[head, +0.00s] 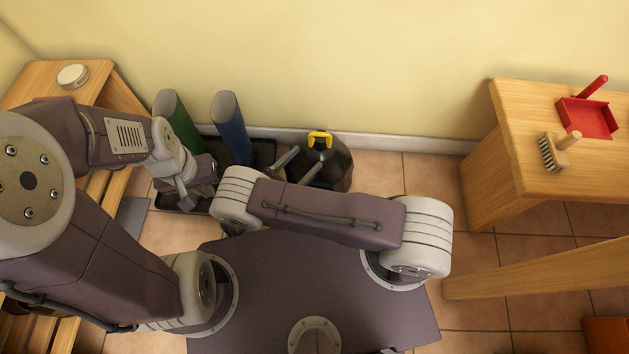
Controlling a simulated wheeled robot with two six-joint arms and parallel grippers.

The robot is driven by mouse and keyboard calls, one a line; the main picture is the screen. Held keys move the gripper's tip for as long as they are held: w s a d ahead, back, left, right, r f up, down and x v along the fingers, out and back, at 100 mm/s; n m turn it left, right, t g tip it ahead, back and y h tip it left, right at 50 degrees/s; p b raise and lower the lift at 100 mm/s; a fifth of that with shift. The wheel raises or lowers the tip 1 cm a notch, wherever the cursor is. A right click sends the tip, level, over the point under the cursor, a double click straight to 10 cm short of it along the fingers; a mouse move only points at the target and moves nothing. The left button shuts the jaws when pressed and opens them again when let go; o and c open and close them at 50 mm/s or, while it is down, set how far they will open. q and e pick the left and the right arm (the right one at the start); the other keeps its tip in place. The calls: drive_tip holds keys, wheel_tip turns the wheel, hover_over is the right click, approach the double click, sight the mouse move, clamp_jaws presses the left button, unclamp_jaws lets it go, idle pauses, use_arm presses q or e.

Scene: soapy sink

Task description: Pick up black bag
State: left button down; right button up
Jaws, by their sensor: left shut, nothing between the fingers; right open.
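The black bag (335,172) stands on the tiled floor near the wall, a dark rounded bag with a yellow piece (320,139) on top. My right gripper (309,156) is open at the bag's left front side, its two fingers pointing toward the bag's upper part. The fingers overlap the bag in the picture; I cannot tell whether they touch it. My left gripper (186,198) is shut and empty, in front of the dark boot tray. My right arm hides the front lower part of the bag.
A green boot (176,118) and a blue boot (230,125) stand in a dark tray (263,152) left of the bag. A wooden table (510,125) at right holds a red dustpan (588,118) and a brush (555,150). Floor right of the bag is clear.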

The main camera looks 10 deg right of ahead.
sight(315, 144)
drive_tip(key=shift+w+a, duration=0.2)
drive_tip(key=shift+a, duration=0.15)
drive_tip(key=shift+r, duration=0.15)
drive_tip(key=p+x, duration=0.1)
drive_tip(key=x, duration=0.2)
drive_tip(key=shift+w+d+p, duration=0.2)
drive_tip(key=shift+d+p, duration=0.1)
drive_tip(key=shift+p+x, duration=0.4)
drive_tip(key=shift+x, duration=2.35)
drive_tip(key=shift+a, duration=0.1)
clamp_jaws()
drive_tip(key=shift+w, duration=0.1)
